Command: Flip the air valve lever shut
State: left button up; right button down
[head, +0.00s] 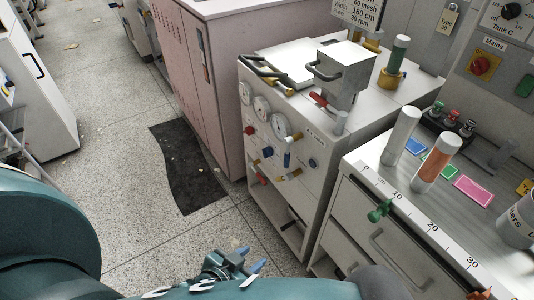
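A white cabinet unit (324,185) in the middle carries round gauges and several small valves and levers on its front. A blue-handled lever (288,152) hangs roughly upright below the gauges. The labels are too small to read, so I cannot tell which is the air valve lever. My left gripper (252,261) is low at the bottom centre, its blue fingertips apart and empty. It is apart from the unit in the picture. My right gripper is not in view.
A pink cabinet (186,75) stands left of the unit. A bench (408,222) with cylinders, coloured cards and a ruler strip is at the right, with a green fitting (380,210) on its edge. A dark mat (188,170) lies on the floor, which is mostly clear at left.

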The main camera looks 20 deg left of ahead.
aim_at(288, 141)
jog(key=i+j, duration=0.1)
jog(key=j, duration=0.9)
jog(key=i+j, duration=0.15)
jog(key=j, duration=0.3)
jog(key=i+j, duration=0.1)
jog(key=j, duration=0.4)
jog(key=z, duration=0.05)
